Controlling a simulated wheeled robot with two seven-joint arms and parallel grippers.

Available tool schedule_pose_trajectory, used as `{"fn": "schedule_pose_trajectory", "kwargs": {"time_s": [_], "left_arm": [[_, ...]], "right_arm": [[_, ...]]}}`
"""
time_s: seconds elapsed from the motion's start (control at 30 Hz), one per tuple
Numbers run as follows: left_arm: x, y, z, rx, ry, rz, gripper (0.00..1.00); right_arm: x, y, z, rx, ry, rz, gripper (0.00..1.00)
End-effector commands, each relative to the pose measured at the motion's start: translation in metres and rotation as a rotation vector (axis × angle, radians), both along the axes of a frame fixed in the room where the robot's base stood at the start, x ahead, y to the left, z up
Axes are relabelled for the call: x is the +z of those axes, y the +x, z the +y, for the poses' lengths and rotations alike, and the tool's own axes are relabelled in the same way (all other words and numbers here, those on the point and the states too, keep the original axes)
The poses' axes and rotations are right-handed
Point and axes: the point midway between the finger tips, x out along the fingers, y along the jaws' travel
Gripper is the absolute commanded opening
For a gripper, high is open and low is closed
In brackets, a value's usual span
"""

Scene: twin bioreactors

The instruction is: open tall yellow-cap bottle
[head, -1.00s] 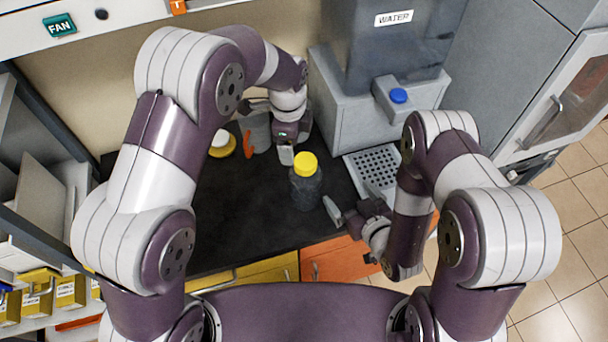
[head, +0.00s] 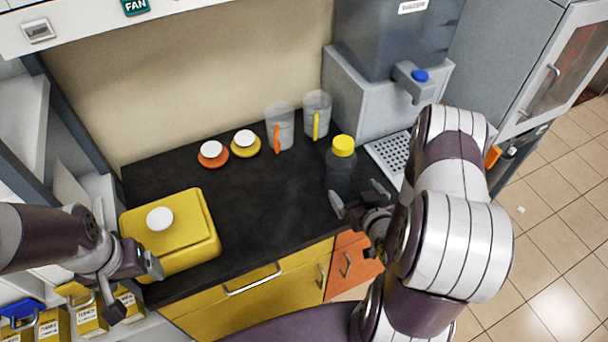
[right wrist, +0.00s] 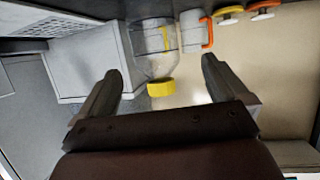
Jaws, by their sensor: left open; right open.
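The tall bottle with a yellow cap (head: 343,146) stands upright on the dark counter, in front of the water dispenser. Its clear dark body (head: 341,175) is partly see-through. In the right wrist view the bottle (right wrist: 155,58) appears upside down, its yellow cap (right wrist: 161,87) between and beyond the two fingers. My right gripper (head: 358,201) is open and empty, just in front of the bottle and apart from it. It also shows in the right wrist view (right wrist: 160,85). My left gripper (head: 132,287) is open and empty at the left, near the yellow box's front corner.
A yellow box with a white knob (head: 160,219) sits on the counter's left. An orange lid (head: 213,155), a yellow lid (head: 245,145) and two jugs (head: 280,127) stand along the back. The water dispenser (head: 360,110) stands right. The middle counter is clear.

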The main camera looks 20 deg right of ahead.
Motion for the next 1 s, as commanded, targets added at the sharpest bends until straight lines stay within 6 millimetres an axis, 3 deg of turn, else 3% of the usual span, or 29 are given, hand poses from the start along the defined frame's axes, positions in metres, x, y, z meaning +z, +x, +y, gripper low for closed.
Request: {"fn": "schedule_pose_trajectory", "kwargs": {"time_s": [0.3,0.7,0.97,1.0], "left_arm": [[0.006,0.001,0.000,0.035,-0.004,0.001,0.81],[0.019,0.001,0.000,0.033,-0.004,0.001,0.81],[0.018,0.001,0.000,0.033,-0.004,0.001,0.81],[0.018,0.001,0.000,0.033,-0.004,0.001,0.81]], "right_arm": [[-0.022,0.056,-0.003,0.003,0.000,0.000,1.00],[-0.043,0.113,-0.005,0.001,0.000,0.000,1.00],[-0.046,0.118,-0.006,0.000,0.001,0.000,1.00],[-0.046,0.118,-0.006,0.000,0.001,0.000,0.90]]}}
